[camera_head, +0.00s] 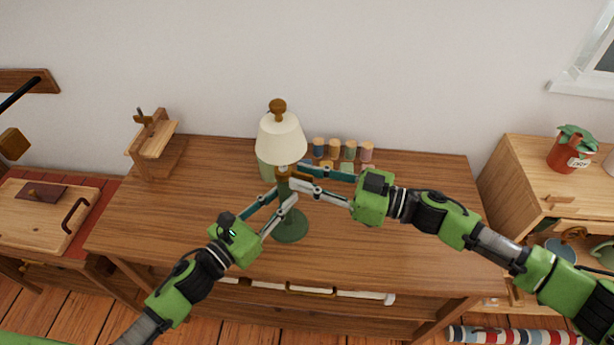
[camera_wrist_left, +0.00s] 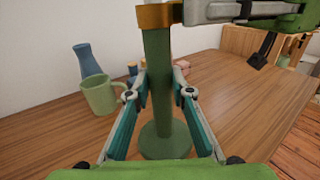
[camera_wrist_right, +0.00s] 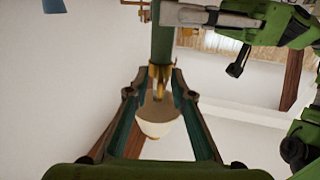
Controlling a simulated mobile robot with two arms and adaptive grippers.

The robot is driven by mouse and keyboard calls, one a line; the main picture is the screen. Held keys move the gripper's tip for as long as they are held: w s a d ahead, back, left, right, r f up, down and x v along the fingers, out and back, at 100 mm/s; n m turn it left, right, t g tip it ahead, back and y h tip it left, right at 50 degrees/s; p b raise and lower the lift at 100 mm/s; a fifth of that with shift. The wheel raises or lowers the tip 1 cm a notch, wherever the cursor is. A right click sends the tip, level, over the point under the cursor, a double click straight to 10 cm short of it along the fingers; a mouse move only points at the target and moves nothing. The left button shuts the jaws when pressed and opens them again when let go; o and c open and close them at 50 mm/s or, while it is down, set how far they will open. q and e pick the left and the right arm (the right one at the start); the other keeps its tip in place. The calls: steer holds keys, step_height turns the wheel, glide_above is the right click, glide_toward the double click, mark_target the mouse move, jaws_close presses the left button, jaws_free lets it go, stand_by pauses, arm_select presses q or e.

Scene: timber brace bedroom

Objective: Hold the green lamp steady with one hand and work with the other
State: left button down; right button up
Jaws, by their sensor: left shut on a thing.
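The green lamp stands upright on the wooden desk, with a cream shade (camera_head: 280,138), a brass collar and a round green base (camera_head: 290,226). My left gripper (camera_head: 283,196) is shut on its green stem; the left wrist view shows the stem (camera_wrist_left: 158,90) between the fingers. My right gripper (camera_head: 297,178) is higher, at the brass collar just under the shade. The right wrist view shows its fingers apart, on either side of the brass part (camera_wrist_right: 159,78), with the shade (camera_wrist_right: 158,122) beyond. Whether they touch it is unclear.
Several small coloured jars (camera_head: 334,148) stand behind the lamp. A green mug (camera_wrist_left: 99,95) and a blue vase (camera_wrist_left: 84,61) are close by. A wooden stand (camera_head: 155,150) is at the desk's back left. The desk (camera_head: 420,240) is clear at left and right.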

mark_target(286, 177)
jaws_close()
steer(key=shift+s+a+m+t, duration=0.15)
steer(key=shift+m+t, duration=0.15)
steer(key=shift+t, duration=0.2)
stand_by(0.4)
steer(key=m+t+h, duration=0.1)
steer(key=s+m+t+h, duration=0.1)
steer(key=t, duration=0.1)
steer(key=s+a+m+t, duration=0.1)
steer(key=m+t, duration=0.1)
steer(key=shift+h, duration=0.4)
steer(key=m+t+h, duration=0.1)
steer(key=t+h, duration=0.1)
steer(key=a+m+t+h, duration=0.1)
steer(key=shift+s+r+m, duration=0.15)
steer(key=shift+s+m, duration=0.15)
steer(key=shift+s+a+r+m+t+h, duration=0.1)
steer(key=shift+a+m+t+h, duration=0.1)
steer(key=shift+m+t+h, duration=0.6)
steer(key=shift+s+a+m+t+h, duration=0.15)
steer(key=shift+m+t+h, duration=0.45)
steer(key=shift+h, duration=0.7)
